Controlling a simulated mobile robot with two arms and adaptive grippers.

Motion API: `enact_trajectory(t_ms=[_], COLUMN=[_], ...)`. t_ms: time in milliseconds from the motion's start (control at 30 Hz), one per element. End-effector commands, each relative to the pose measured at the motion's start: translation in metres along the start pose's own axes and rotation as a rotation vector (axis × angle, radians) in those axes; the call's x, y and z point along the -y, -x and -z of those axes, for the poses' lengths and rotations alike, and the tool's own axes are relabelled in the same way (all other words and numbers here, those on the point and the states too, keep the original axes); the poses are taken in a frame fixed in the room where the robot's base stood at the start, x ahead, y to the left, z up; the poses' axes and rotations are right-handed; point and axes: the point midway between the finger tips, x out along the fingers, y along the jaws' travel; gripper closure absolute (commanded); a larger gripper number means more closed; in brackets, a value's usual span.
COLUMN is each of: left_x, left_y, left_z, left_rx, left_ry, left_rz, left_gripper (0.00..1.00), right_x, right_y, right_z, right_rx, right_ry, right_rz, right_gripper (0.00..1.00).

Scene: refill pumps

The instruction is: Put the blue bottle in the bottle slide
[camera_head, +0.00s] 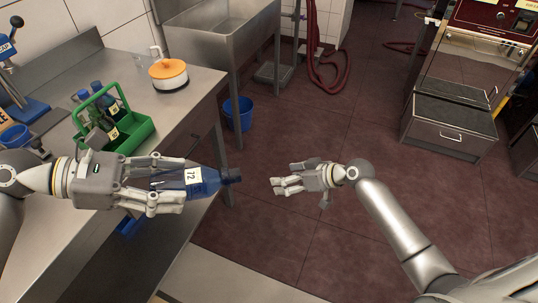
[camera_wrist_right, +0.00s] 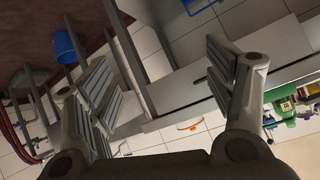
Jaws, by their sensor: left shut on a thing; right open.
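My left gripper (camera_head: 178,184) is shut on the blue bottle (camera_head: 209,181), a dark translucent blue bottle with a white label reading 72. The bottle lies sideways with its dark cap to the right, beyond the table's front edge. My right gripper (camera_head: 288,178) is open and empty over the floor, right of the cap and apart from it. In the right wrist view its two fingers (camera_wrist_right: 150,75) stand wide apart with nothing between them. I cannot make out the bottle slide for certain; a small blue part (camera_head: 128,227) shows at the table edge below my left gripper.
A steel table (camera_head: 190,105) carries a green caddy (camera_head: 137,132) with dark bottles and an orange-lidded white pot (camera_head: 168,74). A blue press (camera_head: 25,108) stands at far left. A sink (camera_head: 222,38), blue bucket (camera_head: 238,112) and grey step box (camera_head: 448,127) stand beyond; the middle floor is clear.

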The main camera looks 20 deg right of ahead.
Motion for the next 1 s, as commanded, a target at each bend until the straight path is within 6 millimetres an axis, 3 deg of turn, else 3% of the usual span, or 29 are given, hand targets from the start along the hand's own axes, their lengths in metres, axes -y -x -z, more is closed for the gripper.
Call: enact_trajectory(t_ms=[33,200,400,600,700,833,1000], left_x=[0.000,0.000,0.000,0.000,0.000,0.000,0.000], left_y=[0.000,0.000,0.000,0.000,0.000,0.000,0.000], left_z=[-0.001,-0.001,0.000,0.000,0.000,0.000,0.000], left_rx=[0.001,0.001,0.001,0.001,0.001,0.001,0.001], left_ry=[-0.001,-0.001,-0.001,-0.001,-0.001,-0.001,-0.001], left_rz=[0.000,0.000,0.000,0.000,0.000,0.000,0.000], left_gripper=[0.82,0.82,0.82,0.82,0.82,0.82,0.82], right_x=[0.013,0.071,0.152,0.213,0.229,0.240,0.252], right_y=[0.013,0.059,0.124,0.176,0.191,0.196,0.182], right_z=[0.028,0.097,0.143,0.150,0.148,0.146,0.144], right_rx=[-0.032,-0.116,-0.184,-0.207,-0.209,-0.209,-0.211], right_ry=[0.052,0.239,0.508,0.733,0.799,0.834,0.837], right_rz=[0.042,0.202,0.396,0.545,0.585,0.611,0.616], right_gripper=[0.24,0.24,0.24,0.24,0.24,0.24,0.24])
